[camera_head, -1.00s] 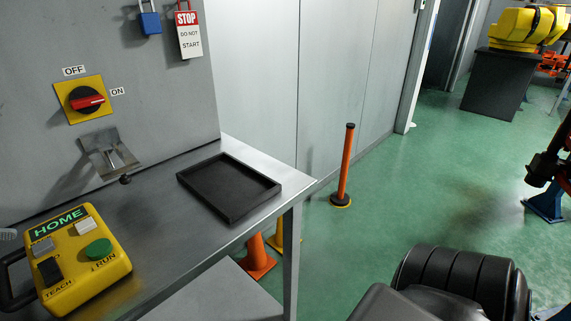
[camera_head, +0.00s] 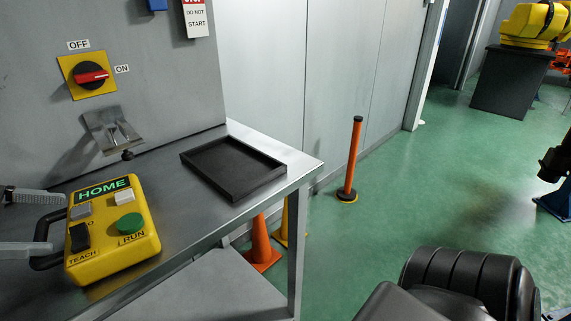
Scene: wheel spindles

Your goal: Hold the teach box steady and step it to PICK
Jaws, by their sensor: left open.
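The teach box (camera_head: 148,245) is a yellow box lying on the steel bench at lower left. Its green display (camera_head: 104,189) reads HOME. It has a green RUN button (camera_head: 130,223), a white button (camera_head: 124,197), a grey button (camera_head: 81,211) and a black rocker (camera_head: 79,237) by the TEACH label. A black loop handle (camera_head: 38,231) sticks out from its left side. My left gripper (camera_head: 58,223) is open, its two grey fingers reaching in from the left edge, one above and one below the handle's middle. The lower fingertip overlaps the handle; contact cannot be told. My right gripper is not in view.
A black tray (camera_head: 191,160) lies on the bench behind and right of the box. A metal bracket (camera_head: 103,121) and a red rotary switch (camera_head: 92,77) are on the grey panel.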

